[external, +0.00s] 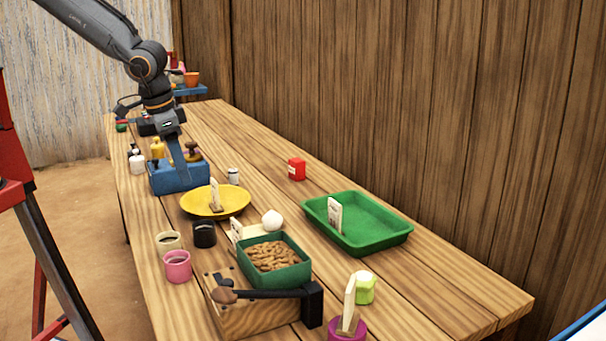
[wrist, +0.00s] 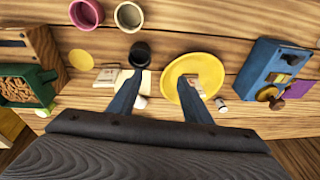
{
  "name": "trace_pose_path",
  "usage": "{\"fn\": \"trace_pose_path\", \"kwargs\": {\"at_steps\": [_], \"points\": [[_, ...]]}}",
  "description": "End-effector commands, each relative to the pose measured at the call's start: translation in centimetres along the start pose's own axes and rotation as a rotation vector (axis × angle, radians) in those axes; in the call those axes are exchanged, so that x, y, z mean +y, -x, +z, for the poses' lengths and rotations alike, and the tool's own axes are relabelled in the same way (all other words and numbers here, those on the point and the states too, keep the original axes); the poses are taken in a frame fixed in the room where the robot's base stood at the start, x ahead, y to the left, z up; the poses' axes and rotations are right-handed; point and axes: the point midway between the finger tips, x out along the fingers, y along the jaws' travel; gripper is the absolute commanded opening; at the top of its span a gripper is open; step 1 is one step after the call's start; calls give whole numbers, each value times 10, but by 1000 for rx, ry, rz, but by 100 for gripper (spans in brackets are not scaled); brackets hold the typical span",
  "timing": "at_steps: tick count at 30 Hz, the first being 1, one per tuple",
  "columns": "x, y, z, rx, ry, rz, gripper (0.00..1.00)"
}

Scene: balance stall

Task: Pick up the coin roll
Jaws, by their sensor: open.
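A small white cylinder with a dark end (external: 233,175), which looks like the coin roll, stands on the table behind the yellow plate (external: 238,208). It also shows in the wrist view (wrist: 221,105), just beyond the plate's rim and right of my right finger. I cannot read any marking on it. My gripper (external: 182,160) is above the table by the blue box (external: 180,181).
A red tin (external: 297,169) and a green tray (external: 389,240) stand near the wall. Table around the red tin is clear.

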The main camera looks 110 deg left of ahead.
Motion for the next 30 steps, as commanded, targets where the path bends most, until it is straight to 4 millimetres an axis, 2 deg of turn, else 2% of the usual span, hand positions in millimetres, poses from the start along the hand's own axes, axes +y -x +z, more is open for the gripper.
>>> {"fn": "trace_pose_path", "kwargs": {"at_steps": [1,3,6,10,15,16,18,21,30], "points": [[-32,-9,-29,16,93,-21,45],[-71,-22,-63,47,214,-45,45],[-126,-40,-100,87,361,-74,45],[-188,-59,-131,129,507,-101,45],[-250,-77,-151,168,638,-125,45],[-257,-81,-153,173,655,-128,45],[-248,-101,-147,168,642,-126,45],[-246,-118,-143,169,641,-125,45],[-247,-144,-144,170,640,-124,45]]}}
